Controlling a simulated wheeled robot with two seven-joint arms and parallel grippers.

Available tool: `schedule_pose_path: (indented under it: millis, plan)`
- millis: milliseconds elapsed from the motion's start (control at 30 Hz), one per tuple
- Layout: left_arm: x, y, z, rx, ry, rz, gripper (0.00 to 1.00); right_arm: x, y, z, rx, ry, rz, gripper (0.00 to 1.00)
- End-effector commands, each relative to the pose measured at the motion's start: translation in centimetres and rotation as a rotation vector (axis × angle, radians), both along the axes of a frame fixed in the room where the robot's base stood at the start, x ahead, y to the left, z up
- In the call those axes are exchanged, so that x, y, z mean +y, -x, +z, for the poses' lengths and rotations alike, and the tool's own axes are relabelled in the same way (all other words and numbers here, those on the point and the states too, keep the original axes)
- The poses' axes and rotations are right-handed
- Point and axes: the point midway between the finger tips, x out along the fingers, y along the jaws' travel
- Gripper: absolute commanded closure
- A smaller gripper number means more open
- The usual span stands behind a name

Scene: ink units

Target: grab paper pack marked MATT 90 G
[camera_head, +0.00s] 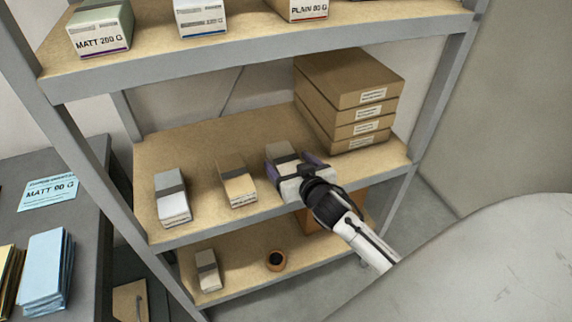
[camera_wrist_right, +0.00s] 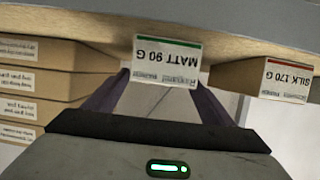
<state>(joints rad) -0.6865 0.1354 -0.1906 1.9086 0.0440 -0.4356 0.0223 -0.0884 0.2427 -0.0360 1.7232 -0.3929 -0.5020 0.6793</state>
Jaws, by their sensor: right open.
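The paper pack marked MATT 90 G (camera_wrist_right: 167,62) shows its white label, upside down, in the right wrist view. In the head view this pack (camera_head: 281,152) is on the middle shelf, grey with a dark band, its front hidden by my right gripper. My right gripper (camera_head: 291,168) is open, with its purple fingers at either side of the pack's front. In the right wrist view the gripper (camera_wrist_right: 160,88) has the label between its finger ends; I cannot tell whether they touch it. My left gripper is not in view.
A SILK 170 G pack (camera_wrist_right: 287,80) stands beside it, also seen in the head view (camera_head: 238,181). Stacked brown boxes (camera_head: 350,95) are close on the other side. The upper shelf (camera_head: 240,48) is overhead. A blue MATT 90 G card (camera_head: 50,193) lies on the left table.

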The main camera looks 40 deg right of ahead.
Motion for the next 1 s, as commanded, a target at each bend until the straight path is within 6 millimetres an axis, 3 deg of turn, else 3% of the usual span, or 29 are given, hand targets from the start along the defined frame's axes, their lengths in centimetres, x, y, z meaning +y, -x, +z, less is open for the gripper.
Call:
schedule_pose_path:
  millis: [167,433,767,1000]
  plan:
    - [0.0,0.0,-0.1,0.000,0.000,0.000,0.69,-0.5,-2.0,-0.7,-0.001,0.002,0.001,0.23]
    - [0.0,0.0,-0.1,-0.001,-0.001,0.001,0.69,-0.5,-2.2,-0.8,0.000,0.001,0.000,0.23]
    - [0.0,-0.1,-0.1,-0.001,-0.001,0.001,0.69,-0.5,-2.2,-0.8,0.000,0.001,0.000,0.79]
    - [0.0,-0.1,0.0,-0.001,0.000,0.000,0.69,-0.5,-2.2,-0.5,-0.005,0.001,0.001,0.80]
